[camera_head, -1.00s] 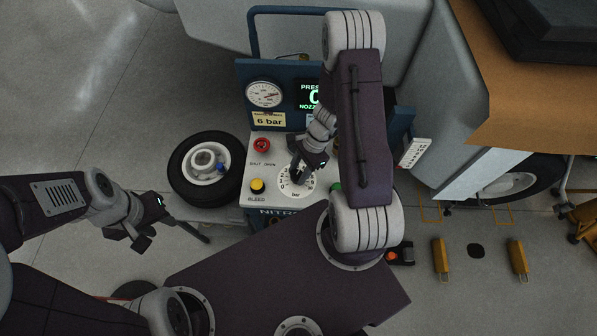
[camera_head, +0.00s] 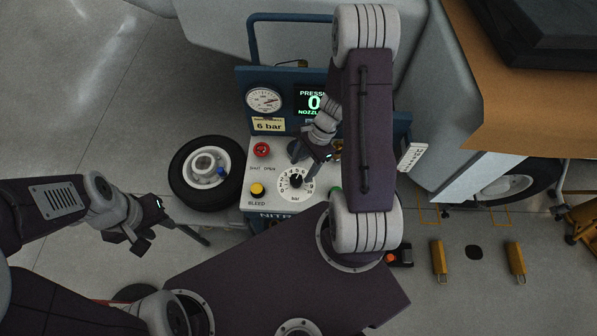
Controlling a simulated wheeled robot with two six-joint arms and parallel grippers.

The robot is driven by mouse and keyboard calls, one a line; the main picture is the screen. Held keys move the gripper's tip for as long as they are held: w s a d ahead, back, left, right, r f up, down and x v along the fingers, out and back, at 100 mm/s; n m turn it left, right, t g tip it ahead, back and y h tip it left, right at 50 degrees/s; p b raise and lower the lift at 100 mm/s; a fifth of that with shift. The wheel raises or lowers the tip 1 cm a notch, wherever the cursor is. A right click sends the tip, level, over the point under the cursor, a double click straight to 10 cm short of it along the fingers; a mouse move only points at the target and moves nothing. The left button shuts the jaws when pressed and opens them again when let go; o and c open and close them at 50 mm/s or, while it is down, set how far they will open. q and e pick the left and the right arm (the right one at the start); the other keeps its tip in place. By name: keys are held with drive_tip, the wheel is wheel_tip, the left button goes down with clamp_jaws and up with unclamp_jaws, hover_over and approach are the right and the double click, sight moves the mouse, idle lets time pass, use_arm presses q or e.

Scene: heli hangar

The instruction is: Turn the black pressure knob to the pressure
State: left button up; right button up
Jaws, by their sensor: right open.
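The black pressure knob (camera_head: 296,181) sits in the middle of a white numbered dial marked bar, on the light top panel of the nitrogen cart (camera_head: 249,203). It shows uncovered, but its exact setting is too small to read. A label (camera_head: 268,125) reads 6 bar. My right gripper (camera_head: 303,158) is open just behind the knob, apart from it and near the dial's upper edge; my forearm hides part of the panel's right side. My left gripper (camera_head: 177,243) is open and empty over the floor, left of the cart.
A round gauge (camera_head: 264,100) and a green display (camera_head: 313,102) reading 0 stand on the upright panel. A red valve knob (camera_head: 261,150) and a yellow bleed button (camera_head: 257,189) lie left of the dial. A wheel (camera_head: 184,190) lies beside the cart.

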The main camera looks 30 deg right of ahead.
drive_tip(key=shift+v, duration=2)
